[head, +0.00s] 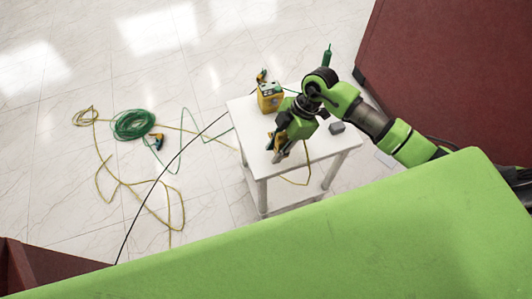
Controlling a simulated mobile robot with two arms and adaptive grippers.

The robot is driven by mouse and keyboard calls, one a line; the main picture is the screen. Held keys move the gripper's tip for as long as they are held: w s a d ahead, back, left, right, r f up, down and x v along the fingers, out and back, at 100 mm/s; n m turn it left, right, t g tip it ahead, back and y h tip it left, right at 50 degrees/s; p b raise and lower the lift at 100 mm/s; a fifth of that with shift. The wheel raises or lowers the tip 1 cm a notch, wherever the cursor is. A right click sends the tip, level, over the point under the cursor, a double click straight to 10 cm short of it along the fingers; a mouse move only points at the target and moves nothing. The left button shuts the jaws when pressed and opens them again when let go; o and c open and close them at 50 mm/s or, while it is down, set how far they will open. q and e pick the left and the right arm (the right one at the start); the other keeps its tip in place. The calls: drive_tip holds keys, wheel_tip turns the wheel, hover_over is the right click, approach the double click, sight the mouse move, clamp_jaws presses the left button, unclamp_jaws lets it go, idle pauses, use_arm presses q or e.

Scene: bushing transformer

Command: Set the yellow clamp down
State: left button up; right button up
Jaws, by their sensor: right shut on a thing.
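My right gripper (282,150) is over the front part of the white table (315,148), with its fingers pointing down. It is shut on the yellow clamp (284,139), which shows as a small yellow and dark shape, partly hidden by the fingers. I cannot tell whether the clamp touches the table top. A thin yellow cable hangs by the table's front side. My left gripper is not in view.
A yellow device (270,97) stands at the table's back left; a small grey block (337,127) lies on the right. Green (133,124) and yellow cables lie on the floor, with another clamp (157,140). A dark red surface (450,75) rises at the right.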

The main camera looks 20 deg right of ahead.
drive_tip(key=f, duration=0.1)
drive_tip(key=w+a+f, duration=0.2)
drive_tip(key=f, duration=0.1)
drive_tip(key=shift+w+a, duration=0.2)
drive_tip(key=shift+a, duration=0.05)
drive_tip(key=shift+d+f+p, duration=0.1)
drive_tip(key=shift+f+p, duration=0.3)
drive_tip(key=shift+f, duration=1.1)
drive_tip(key=shift+f, duration=0.1)
drive_tip(key=o, duration=1.1)
drive_tip(key=v, duration=1.2)
drive_tip(key=shift+s+b, duration=0.1)
drive_tip(key=shift+b, duration=0.3)
